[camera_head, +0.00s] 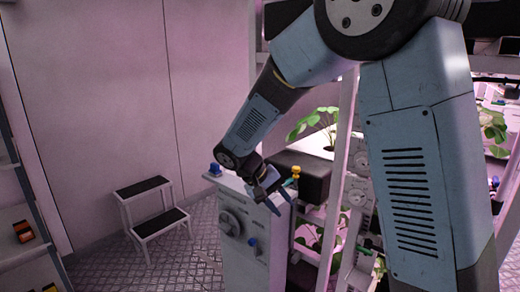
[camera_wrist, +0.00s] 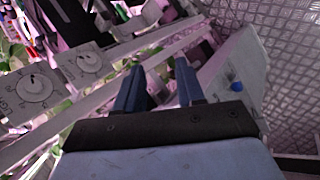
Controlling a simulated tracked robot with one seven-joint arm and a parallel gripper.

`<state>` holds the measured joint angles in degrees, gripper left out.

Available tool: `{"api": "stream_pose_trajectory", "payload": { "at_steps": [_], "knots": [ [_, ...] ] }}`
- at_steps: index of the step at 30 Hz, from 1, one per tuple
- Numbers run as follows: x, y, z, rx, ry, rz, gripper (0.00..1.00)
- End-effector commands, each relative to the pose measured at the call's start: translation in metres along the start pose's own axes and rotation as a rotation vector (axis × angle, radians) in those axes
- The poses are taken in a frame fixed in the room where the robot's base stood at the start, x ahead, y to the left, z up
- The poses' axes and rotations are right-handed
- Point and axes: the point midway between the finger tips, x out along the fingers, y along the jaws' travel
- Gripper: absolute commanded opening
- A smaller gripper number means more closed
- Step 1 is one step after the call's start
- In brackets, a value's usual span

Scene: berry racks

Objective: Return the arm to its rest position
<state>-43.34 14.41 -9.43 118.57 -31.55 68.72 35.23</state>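My arm reaches down from the top right in the head view, bent at the elbow. My gripper (camera_head: 276,200) hangs in front of the top of a white cabinet, pointing downward. In the wrist view my gripper (camera_wrist: 160,75) shows two blue fingers set apart with nothing between them. Whether it touches the cabinet cannot be told.
Racks with green plants (camera_head: 318,120) stand close on the right. A two-step stool (camera_head: 155,207) stands left on open metal floor (camera_head: 110,262).

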Motion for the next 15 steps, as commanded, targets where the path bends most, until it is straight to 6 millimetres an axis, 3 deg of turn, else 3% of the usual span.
{"api": "stream_pose_trajectory", "payload": {
  "at_steps": [1, 6, 15],
  "knots": [
    [-0.001, 0.015, 0.008, 0.019, 0.003, -0.038, 0.38],
    [-0.003, 0.053, 0.036, 0.06, 0.015, -0.153, 0.38],
    [-0.008, 0.105, 0.09, 0.14, 0.078, -0.328, 0.38]
  ]
}}
